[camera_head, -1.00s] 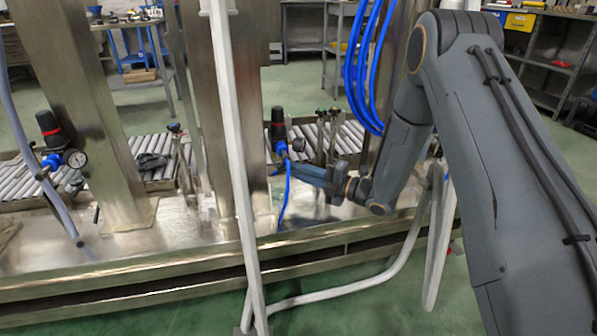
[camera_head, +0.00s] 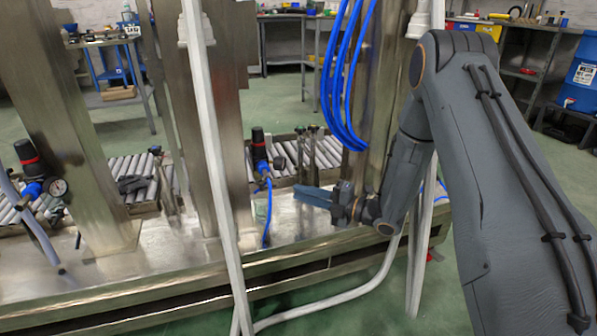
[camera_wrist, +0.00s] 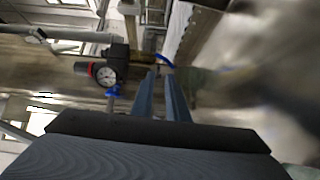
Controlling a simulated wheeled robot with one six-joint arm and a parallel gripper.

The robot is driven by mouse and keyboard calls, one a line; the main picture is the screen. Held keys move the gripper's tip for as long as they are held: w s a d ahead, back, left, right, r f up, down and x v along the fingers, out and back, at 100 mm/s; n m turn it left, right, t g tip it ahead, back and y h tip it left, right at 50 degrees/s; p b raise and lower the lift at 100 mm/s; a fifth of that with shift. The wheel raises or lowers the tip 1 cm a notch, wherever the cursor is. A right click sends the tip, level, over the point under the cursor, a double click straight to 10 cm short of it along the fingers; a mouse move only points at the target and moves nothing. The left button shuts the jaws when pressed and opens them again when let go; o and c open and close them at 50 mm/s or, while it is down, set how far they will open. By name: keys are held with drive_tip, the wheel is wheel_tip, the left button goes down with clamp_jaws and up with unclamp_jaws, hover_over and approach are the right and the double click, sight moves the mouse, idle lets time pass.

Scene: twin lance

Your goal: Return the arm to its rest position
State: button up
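My arm (camera_head: 500,170) reaches in from the right of the head view, bent at its elbow, with its end over the metal bench. My gripper (camera_head: 305,196) points left there, with slim blue-grey fingers. In the wrist view the two fingers (camera_wrist: 162,90) run side by side with a narrow gap between them, and nothing shows in the gap. A regulator with a round gauge (camera_wrist: 105,75) shows left of the fingers in the wrist view.
A white upright pole (camera_head: 212,150) and a steel column (camera_head: 225,110) stand left of the arm. Blue hoses (camera_head: 340,80) hang beside another column just behind my forearm. A second regulator (camera_head: 30,165) is at far left. Green floor (camera_head: 350,318) lies in front of the bench.

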drive_tip(key=w+d+r+m+t+h, duration=0.15)
drive_tip(key=d+r+m+h, duration=0.35)
drive_tip(key=d+m+h, duration=0.75)
drive_tip(key=s+d+r+m+g+h, duration=0.1)
drive_tip(key=s+m+g, duration=0.3)
drive_tip(key=s+m, duration=0.75)
drive_tip(key=s+d+r+m+g+h, duration=0.15)
drive_tip(key=s+m+g, duration=0.35)
drive_tip(key=s, duration=1.1)
drive_tip(key=s+a+r+n+g+y, duration=0.1)
drive_tip(key=s+a+r+n, duration=0.3)
drive_tip(key=s+a, duration=0.55)
drive_tip(key=s+a+r+n+y, duration=0.1)
drive_tip(key=s+a+r+n, duration=0.1)
drive_tip(key=s+a+r, duration=0.55)
drive_tip(key=d+r+m+p, duration=0.2)
drive_tip(key=d+r+p, duration=0.3)
drive_tip(key=r+p, duration=0.3)
drive_tip(key=d+r+m+h+p, duration=0.1)
drive_tip(key=d+r+p, duration=0.5)
drive_tip(key=p, duration=1.1)
drive_tip(key=d+r+m+h+p, duration=0.1)
drive_tip(key=d+r+m+p, duration=0.2)
drive_tip(key=d+r+p, duration=0.3)
wheel_tip(320, 180, up, 6)
drive_tip(key=p, duration=0.6)
drive_tip(key=shift+f+m+p, duration=0.15)
drive_tip(key=shift+m+p, duration=0.25)
